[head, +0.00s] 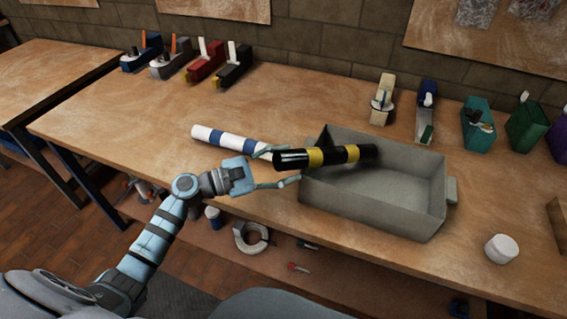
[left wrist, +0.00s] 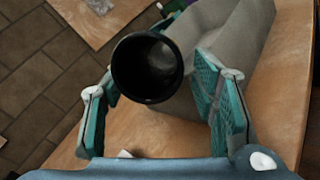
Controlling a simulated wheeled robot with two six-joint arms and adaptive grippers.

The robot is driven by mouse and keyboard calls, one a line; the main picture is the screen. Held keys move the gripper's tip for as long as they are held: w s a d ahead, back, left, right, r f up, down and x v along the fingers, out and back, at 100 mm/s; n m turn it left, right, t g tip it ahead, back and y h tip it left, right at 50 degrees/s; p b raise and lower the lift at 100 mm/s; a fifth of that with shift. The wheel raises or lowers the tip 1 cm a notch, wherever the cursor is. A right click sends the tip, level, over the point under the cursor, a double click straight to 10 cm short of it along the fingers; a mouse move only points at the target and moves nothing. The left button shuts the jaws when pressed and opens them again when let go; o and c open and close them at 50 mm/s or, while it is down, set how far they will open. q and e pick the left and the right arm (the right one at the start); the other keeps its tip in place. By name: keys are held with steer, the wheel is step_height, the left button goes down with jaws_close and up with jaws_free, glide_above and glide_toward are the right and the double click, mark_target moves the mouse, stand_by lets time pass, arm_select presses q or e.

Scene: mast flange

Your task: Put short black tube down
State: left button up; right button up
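The short black tube (head: 332,157), with yellow bands, lies across the left end of the grey bin (head: 428,205), its far part over the bin's inside. I cannot tell whether it rests on the rim. My left gripper (head: 284,167) is at the tube's near left end, its fingers spread. In the left wrist view the tube's open dark end (left wrist: 147,68) shows between the fingertips of the gripper (left wrist: 155,85), with a gap to the right finger. Contact with the left finger is unclear. My right gripper is not in view.
A white-and-blue tube (head: 222,138) lies on the workbench (head: 110,105) behind my left gripper. A white round jar (head: 501,248) stands right of the bin. Several small bins and tools line the back edge.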

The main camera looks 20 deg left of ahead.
arm_select(q)
steer(key=shift+r, duration=0.1)
steer(key=shift+r+p, duration=0.35)
steer(key=shift+p, duration=0.05)
steer(key=v, duration=1.2)
steer(key=shift+b, duration=0.4)
